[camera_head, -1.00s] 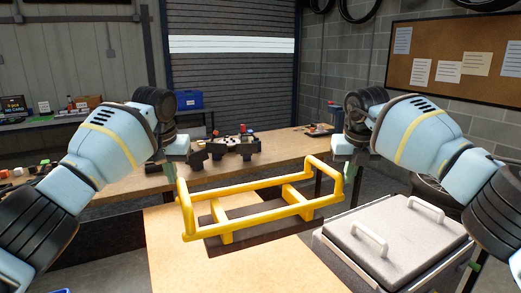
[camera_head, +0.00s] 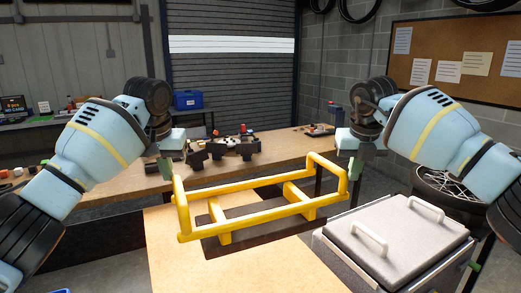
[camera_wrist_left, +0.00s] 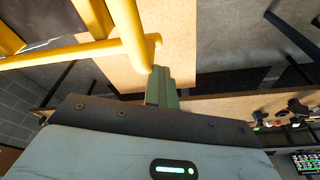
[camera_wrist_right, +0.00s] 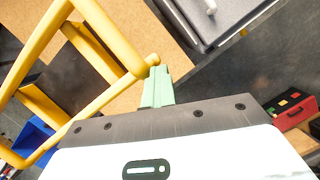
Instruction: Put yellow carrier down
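The yellow carrier (camera_head: 260,228) is an open frame of tubes with a raised handle at each end. It is level over the wooden table (camera_head: 172,255), with a dark patch beneath it. It appears slightly above the top, but contact is hard to judge. My left gripper (camera_head: 167,168) is at its left end handle and my right gripper (camera_head: 354,166) at its right end handle. In the left wrist view the green fingers (camera_wrist_left: 159,75) meet the carrier's bar (camera_wrist_left: 128,30). The right fingers (camera_wrist_right: 157,74) likewise meet a bar (camera_wrist_right: 110,35). Both look shut on it; finger gaps are hidden.
A grey lidded case (camera_head: 395,243) with two handles stands right of the table. A spoked wheel (camera_head: 450,187) is at the right. The table's near left part is bare.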

